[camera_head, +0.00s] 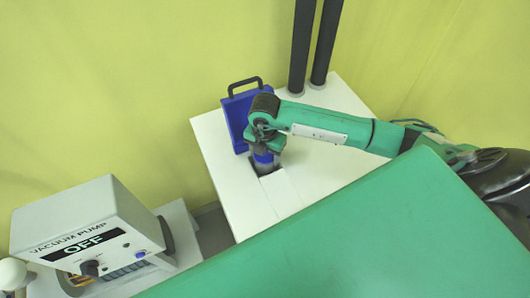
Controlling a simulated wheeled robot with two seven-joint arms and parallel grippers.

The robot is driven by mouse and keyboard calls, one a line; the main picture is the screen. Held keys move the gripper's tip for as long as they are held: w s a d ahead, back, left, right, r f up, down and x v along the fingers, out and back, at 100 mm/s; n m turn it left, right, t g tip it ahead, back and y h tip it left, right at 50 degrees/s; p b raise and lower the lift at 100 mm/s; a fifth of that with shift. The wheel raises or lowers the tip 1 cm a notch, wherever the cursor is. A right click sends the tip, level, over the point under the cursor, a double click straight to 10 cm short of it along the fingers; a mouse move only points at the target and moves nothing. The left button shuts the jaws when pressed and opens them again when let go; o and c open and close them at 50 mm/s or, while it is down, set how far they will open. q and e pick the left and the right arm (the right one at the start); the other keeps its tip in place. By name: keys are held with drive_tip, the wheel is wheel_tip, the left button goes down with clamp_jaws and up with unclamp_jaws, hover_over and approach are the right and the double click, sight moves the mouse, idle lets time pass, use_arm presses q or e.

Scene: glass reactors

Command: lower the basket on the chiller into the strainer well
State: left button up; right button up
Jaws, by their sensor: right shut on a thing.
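My right gripper (264,146) is over the white-topped unit, pointing down, and is shut on a small blue part, which I take to be the basket (263,158). Most of the basket is hidden by the gripper and the opening. It is at a dark rectangular opening in the white top (225,170), which I take to be the strainer well (267,169). I cannot tell how deep the basket sits in it. A blue panel with a black handle (235,108) stands upright just behind the gripper. My left gripper is not in view.
A vacuum pump box (90,235) reading OFF stands at the lower left. A large green surface (370,240) fills the lower right and hides what is beneath. A yellow curtain (110,90) is behind.

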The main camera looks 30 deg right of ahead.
sight(265, 162)
drive_tip(key=shift+f+b, duration=0.5)
drive_tip(key=shift+f, duration=0.2)
drive_tip(key=shift+f+b, duration=0.3)
drive_tip(key=shift+f, duration=0.05)
drive_tip(key=shift+f+b, duration=0.95)
drive_tip(key=shift+f, duration=0.3)
drive_tip(key=shift+f, duration=0.15)
